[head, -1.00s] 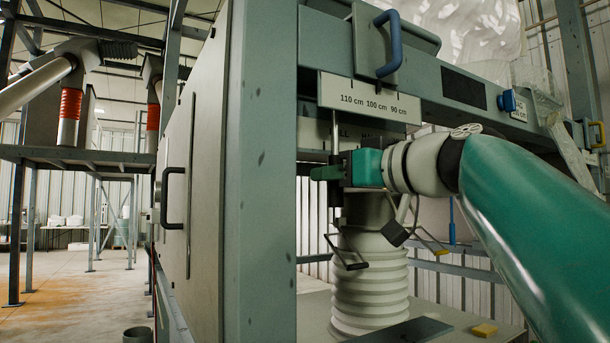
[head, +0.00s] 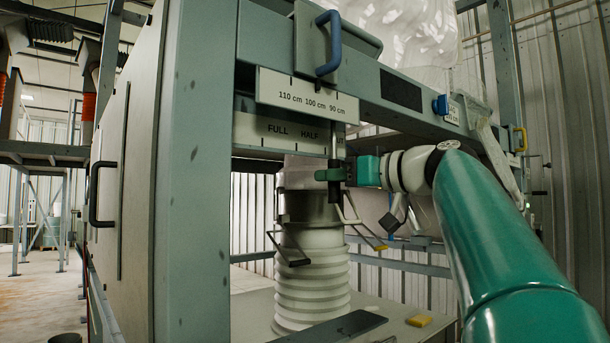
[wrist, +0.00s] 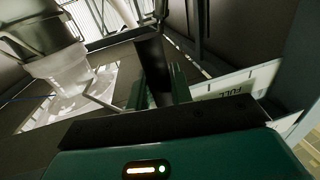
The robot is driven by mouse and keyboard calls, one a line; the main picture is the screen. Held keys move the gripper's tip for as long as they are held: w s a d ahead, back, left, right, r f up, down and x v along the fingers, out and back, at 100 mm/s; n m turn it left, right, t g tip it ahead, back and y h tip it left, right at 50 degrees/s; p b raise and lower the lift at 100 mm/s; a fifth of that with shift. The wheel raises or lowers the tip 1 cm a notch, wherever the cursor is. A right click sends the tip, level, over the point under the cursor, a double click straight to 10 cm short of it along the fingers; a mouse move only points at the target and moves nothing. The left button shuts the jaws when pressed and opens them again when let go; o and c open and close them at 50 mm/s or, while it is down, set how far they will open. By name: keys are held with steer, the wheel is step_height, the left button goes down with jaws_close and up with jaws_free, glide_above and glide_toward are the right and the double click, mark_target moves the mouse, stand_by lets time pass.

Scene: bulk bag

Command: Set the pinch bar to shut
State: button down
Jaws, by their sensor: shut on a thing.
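The pinch bar's dark upright handle (head: 338,138) hangs below the height plate, near the right end of the label strip (head: 270,128). FULL and HALF are readable to its left; the label at the handle is mostly covered. My gripper (head: 337,174) is closed around the lower part of the handle, its green fingers on either side. In the wrist view the dark handle (wrist: 152,62) stands between the fingers, and the word FULL shows on the strip (wrist: 235,92). The pale ribbed spout (head: 312,250) hangs just behind and below my gripper.
A beam with a blue handle (head: 327,45) and a 110–90 cm plate (head: 305,98) runs above. A grey cabinet (head: 190,180) stands left. Below are a dark flat plate (head: 335,328) and a yellow block (head: 418,320). Thin bent levers (head: 290,250) stick out beside the spout.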

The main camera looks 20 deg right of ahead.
steer(key=shift+d+r, duration=0.1)
steer(key=shift+d, duration=0.15)
steer(key=c, duration=1.6)
jaws_free()
steer(key=o, duration=0.3)
steer(key=shift+w+d, duration=0.15)
steer(key=shift+d, duration=0.1)
steer(key=shift+a, duration=0.3)
steer(key=shift+d, duration=0.2)
steer(key=v, duration=1.4)
steer(key=shift+a, duration=0.25)
